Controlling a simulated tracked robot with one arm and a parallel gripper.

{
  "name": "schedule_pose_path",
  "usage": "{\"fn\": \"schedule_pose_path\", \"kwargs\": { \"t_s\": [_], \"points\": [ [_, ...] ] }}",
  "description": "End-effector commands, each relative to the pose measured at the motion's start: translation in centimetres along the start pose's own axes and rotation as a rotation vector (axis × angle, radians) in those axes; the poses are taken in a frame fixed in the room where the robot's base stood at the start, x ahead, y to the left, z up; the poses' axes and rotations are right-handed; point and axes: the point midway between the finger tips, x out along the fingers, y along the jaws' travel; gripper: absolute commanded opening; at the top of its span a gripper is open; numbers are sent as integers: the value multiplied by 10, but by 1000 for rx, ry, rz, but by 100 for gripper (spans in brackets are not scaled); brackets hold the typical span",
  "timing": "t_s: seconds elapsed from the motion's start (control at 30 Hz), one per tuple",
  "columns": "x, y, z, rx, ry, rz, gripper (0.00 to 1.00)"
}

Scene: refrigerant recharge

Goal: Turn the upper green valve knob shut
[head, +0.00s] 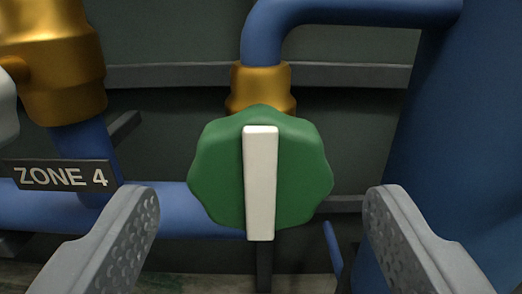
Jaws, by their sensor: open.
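A green valve knob (218,168) with a lobed rim faces me in the middle of the head view. A white bar (260,183) runs across its face and stands close to vertical. A brass fitting (263,85) sits just above and behind the knob, partly hidden by it. My gripper (262,208) is open, with one grey finger to the left of the knob and one to the right. Neither finger touches the knob in the picture. Only one green knob is in view, so I cannot tell from this frame whether it is the upper one.
A blue pipe (345,13) bends down into the brass fitting. A large blue cylinder (455,130) stands close on the right. At left are a larger brass body (55,60), a "ZONE 4" sign (62,176) and a horizontal blue pipe (185,208) running behind the knob.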

Motion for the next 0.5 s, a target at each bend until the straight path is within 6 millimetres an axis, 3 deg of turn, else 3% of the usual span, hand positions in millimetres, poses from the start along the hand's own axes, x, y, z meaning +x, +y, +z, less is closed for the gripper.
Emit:
{"fn": "schedule_pose_path", "kwargs": {
  "t_s": [0.17,0.33,0.5],
  "points": [
    [19,-2,0,3,1,-2,69],
    [18,0,1,2,1,0,27],
    [18,0,0,10,1,0,25]
  ]
}}
